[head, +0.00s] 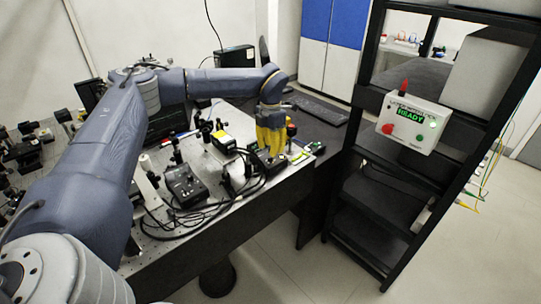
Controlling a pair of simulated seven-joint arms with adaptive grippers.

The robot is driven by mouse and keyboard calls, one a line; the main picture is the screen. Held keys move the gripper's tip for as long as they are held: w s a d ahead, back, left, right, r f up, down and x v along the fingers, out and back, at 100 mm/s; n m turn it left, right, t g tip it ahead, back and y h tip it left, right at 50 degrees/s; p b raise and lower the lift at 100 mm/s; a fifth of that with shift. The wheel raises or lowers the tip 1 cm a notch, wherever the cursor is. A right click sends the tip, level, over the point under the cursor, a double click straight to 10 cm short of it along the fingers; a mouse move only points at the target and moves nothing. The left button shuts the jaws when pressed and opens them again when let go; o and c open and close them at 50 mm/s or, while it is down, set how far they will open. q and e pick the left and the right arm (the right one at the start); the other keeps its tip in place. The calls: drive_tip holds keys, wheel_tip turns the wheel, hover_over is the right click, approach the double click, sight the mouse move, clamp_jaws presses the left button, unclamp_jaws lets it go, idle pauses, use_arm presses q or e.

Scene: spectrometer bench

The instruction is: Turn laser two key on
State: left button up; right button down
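My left gripper (271,148) has yellow fingers that point down at the right end of the optical bench (236,205). It is over a small black box (264,162), and its fingers hide part of that box. I cannot tell whether the fingers touch it, or how far apart they are. Another black control box (184,185) with knobs lies on the bench to the left, nearer to me. No laser two label or key can be made out at this size. My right gripper is out of view.
Black cables (225,199) loop along the bench's front edge. A small green circuit board (316,147) lies right of the gripper. A black rack (351,190) at the right carries a white box (413,122) with a green READY display. Small optics stand left of the gripper.

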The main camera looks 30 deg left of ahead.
use_arm(q)
wheel_tip(320, 180, up, 8)
drive_tip(key=shift+f, duration=0.15)
idle(0.6)
